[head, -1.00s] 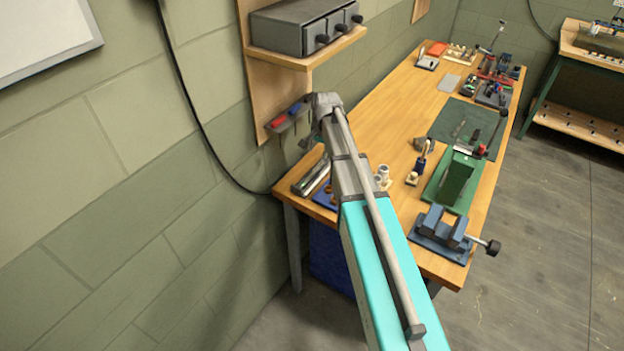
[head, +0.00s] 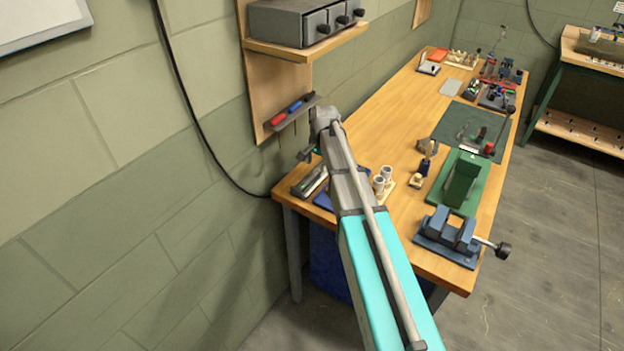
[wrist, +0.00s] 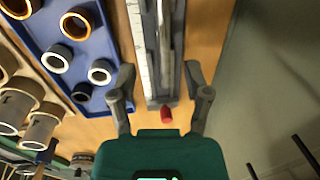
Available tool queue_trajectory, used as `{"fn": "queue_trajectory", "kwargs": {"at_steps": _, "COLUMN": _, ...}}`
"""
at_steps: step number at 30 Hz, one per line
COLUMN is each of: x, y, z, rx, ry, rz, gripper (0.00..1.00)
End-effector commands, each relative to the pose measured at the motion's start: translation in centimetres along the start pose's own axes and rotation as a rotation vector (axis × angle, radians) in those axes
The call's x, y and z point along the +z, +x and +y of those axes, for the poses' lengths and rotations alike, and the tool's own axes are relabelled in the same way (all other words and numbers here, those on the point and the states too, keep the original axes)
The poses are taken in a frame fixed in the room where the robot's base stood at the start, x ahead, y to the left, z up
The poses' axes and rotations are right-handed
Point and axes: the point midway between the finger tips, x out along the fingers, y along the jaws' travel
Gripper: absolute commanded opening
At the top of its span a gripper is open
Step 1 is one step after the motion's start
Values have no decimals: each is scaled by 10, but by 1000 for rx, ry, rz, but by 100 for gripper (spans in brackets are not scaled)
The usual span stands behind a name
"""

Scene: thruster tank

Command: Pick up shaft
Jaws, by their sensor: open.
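A narrow grey tray (wrist: 149,84) holds long metal rods; the shaft (wrist: 163,45) seems to be the bar lying in it, though I cannot tell it apart surely. A red-ended piece (wrist: 166,114) shows at the tray's near end. My gripper (wrist: 159,70) is open, with one finger on each side of the tray's end and nothing held between them. In the head view the tray (head: 308,184) lies at the bench's near left corner, with my gripper (head: 309,156) above it, partly hidden by my arm.
A blue tray (wrist: 88,93) with several rings lies just left of the rod tray, with pale cylinders (wrist: 42,125) beyond. The wall stands close on the left of the wooden bench (head: 392,133). A tool shelf (head: 292,112) hangs above. A blue vise (head: 448,232) stands at the front right.

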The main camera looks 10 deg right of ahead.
Motion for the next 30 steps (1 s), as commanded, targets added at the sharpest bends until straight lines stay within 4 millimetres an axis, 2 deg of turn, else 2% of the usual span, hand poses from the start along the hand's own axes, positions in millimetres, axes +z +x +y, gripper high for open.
{"fn": "queue_trajectory", "kwargs": {"at_steps": 11, "x": 0, "y": 4, "z": 0, "rx": 0, "ry": 1, "rz": 0, "gripper": 62}}
{"fn": "queue_trajectory", "kwargs": {"at_steps": 30, "x": 2, "y": 49, "z": -3, "rx": 0, "ry": 1, "rz": 0, "gripper": 62}}
